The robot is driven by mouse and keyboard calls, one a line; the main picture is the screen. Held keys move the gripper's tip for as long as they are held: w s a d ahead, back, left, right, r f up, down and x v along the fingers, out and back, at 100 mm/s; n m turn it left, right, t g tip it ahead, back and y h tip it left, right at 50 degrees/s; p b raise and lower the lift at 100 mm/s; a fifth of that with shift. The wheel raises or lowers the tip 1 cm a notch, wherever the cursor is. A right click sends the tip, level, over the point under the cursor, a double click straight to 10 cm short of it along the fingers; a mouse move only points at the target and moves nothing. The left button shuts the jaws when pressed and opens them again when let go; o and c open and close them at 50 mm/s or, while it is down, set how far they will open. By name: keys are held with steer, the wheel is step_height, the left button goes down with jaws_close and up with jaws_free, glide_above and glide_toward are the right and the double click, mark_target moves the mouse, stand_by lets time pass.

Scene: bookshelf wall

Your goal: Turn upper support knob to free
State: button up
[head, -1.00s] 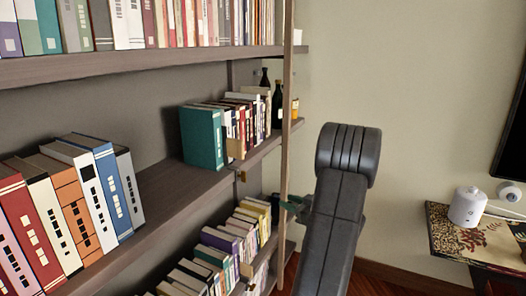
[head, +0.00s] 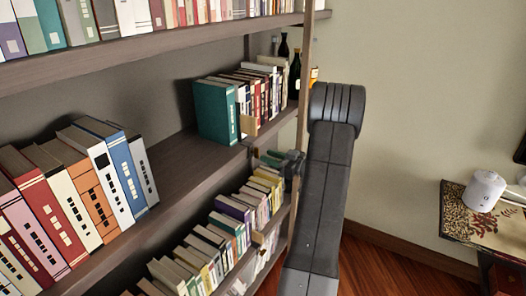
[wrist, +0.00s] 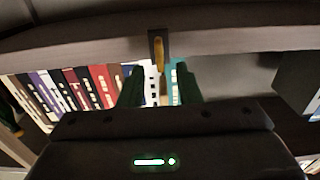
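The upper support knob (wrist: 159,47) is a brass-coloured handle on a dark plate at the front edge of a shelf board (wrist: 215,40) in the wrist view. It points downward. In the head view the knob (head: 254,152) is a tiny brass spot under the middle shelf's edge. My gripper (wrist: 160,88) is open, with its dark green fingers on either side of the knob's lower end in the picture. I cannot tell whether they touch it. In the head view my gripper (head: 278,160) is just right of the knob, partly hidden by my arm and the shelf post.
A wooden shelf post (head: 303,90) stands close to my gripper. Books (head: 258,190) fill the lower shelf, and a teal book (head: 215,112) stands on the middle shelf. A side table (head: 452,210) with a white device (head: 483,190) is at the right. Open floor lies between.

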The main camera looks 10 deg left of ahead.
mark_target(259, 153)
steer(key=shift+p+x, duration=0.3)
steer(key=shift+x, duration=1.45)
jaws_close()
